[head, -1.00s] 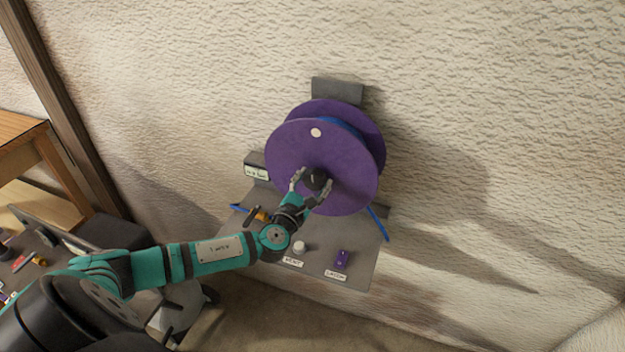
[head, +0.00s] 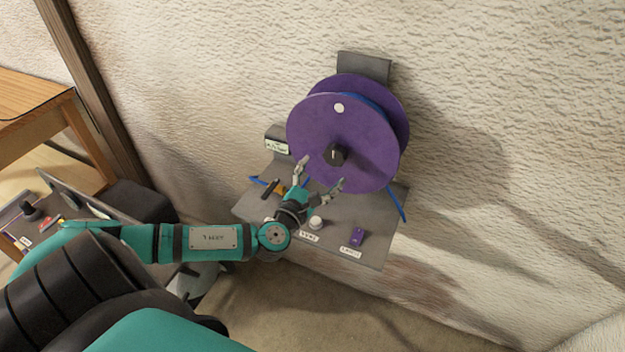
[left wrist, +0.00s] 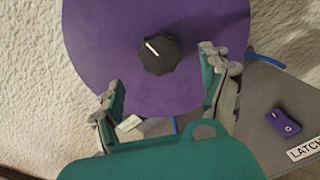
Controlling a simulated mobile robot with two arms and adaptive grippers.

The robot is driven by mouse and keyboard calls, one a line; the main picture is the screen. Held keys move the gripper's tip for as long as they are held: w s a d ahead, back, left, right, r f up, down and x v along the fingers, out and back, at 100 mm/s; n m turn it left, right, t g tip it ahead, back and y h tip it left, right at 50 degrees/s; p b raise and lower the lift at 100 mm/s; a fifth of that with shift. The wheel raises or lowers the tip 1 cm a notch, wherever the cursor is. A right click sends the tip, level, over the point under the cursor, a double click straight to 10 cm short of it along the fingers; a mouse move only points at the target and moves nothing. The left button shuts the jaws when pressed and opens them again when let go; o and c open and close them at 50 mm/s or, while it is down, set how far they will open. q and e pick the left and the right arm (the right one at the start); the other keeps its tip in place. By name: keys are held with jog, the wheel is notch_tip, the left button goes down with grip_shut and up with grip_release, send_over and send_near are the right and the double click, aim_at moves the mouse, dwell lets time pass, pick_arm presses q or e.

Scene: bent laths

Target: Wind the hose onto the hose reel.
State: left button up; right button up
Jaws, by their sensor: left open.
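The hose reel (head: 350,125) is a purple two-flanged drum on a grey wall bracket. A white dot marks its front flange and a black knob (head: 336,155) with a white line sits at its centre. The blue hose (head: 372,98) shows between the flanges; blue lengths also show at the panel's left and right. My left gripper (head: 322,172) is open and empty, just below the knob and apart from it. In the left wrist view the knob (left wrist: 159,53) lies above and between the open fingers (left wrist: 165,82). My right gripper is not in view.
A grey panel (head: 375,238) below the reel carries a white knob (head: 315,222), a purple latch switch (head: 357,236) and a yellow-and-black valve handle (head: 272,188). A small labelled box (head: 277,141) sits left of the reel. A wooden table (head: 35,115) stands at the far left.

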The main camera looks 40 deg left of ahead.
pick_arm(q)
jog(key=shift+s+d, duration=0.25)
jog(key=shift+s, duration=0.95)
jog(key=shift+s+d, duration=0.2)
jog(key=shift+s, duration=0.95)
